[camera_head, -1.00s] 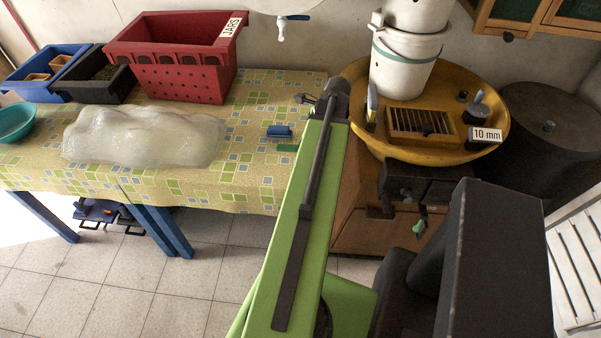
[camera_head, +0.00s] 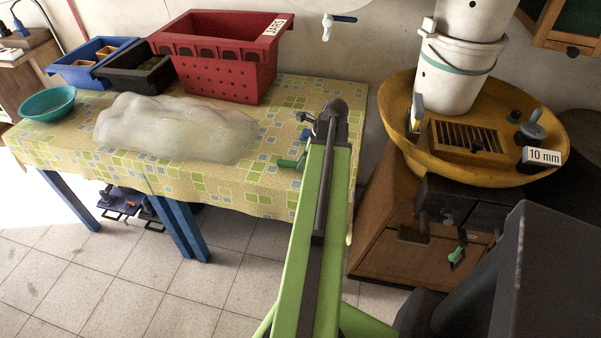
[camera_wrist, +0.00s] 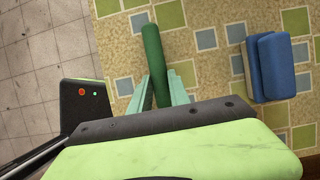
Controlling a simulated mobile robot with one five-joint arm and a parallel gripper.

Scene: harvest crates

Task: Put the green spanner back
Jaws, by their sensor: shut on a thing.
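My gripper (camera_wrist: 164,90) is shut on the green spanner (camera_wrist: 153,56), which shows in the wrist view as a dark green rounded bar between two pale green fingers. Its far end points up in the picture, over the patterned tablecloth; I cannot tell whether it touches the cloth. In the head view a green piece of it (camera_head: 288,163) shows left of my arm's end, near the table's right part. The rest of the spanner and my fingers are mostly hidden there.
A blue sponge-like block (camera_wrist: 274,68) lies on the table (camera_head: 245,195) close by. A clear plastic heap (camera_head: 175,128) and a red crate (camera_head: 220,75) stand left. Right are a yellow basin (camera_head: 403,125) with a slotted wooden box (camera_head: 465,153), and a green-handled item (camera_head: 456,258) hanging below.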

